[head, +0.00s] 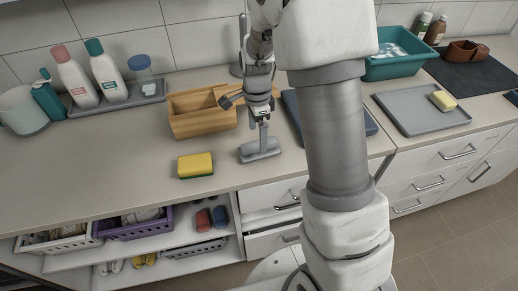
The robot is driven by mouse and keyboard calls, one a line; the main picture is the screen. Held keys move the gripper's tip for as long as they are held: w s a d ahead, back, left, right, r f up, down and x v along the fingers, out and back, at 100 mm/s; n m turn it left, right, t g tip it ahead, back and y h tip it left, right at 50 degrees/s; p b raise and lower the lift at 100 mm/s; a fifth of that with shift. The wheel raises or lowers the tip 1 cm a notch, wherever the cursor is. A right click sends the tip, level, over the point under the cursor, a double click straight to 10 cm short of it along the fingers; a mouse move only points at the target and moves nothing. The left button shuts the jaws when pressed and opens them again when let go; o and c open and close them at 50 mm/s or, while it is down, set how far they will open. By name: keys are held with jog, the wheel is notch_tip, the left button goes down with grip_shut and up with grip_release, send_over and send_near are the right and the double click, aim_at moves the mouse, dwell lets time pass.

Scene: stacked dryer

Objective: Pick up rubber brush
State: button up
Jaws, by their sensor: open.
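A grey tool that looks like the rubber brush (261,151) is on the counter in the head view, left of my arm. Its flat, wide head rests on the counter and its short handle stands up. My gripper (262,112) is open and points down directly over the brush, with its fingers at the top of the handle. I cannot tell whether the fingers are around the handle or just above it. My wrist and fingers partly hide the handle's upper end.
A wooden box (203,124) stands close left of my gripper. A yellow-green sponge (196,165) lies in front of it. A tray with bottles (117,102) is at back left. A teal basin (396,67) and grey tray (411,118) are at right. The front-left counter is clear.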

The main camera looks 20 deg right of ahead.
aim_at(257, 143)
notch_tip(257, 143, down, 6)
jog(key=shift+s+a+r, duration=0.15)
jog(key=shift+r, duration=0.05)
jog(key=c, duration=1.4)
jog(key=shift+o, duration=0.2)
jog(key=shift+r, duration=0.1)
jog(key=shift+r, duration=0.5)
notch_tip(257, 143, up, 3)
jog(key=shift+r, duration=0.1)
jog(key=s+d+r, duration=0.6)
jog(key=s+d, duration=0.2)
jog(key=shift+d+r, duration=0.25)
jog(key=shift+r, duration=0.05)
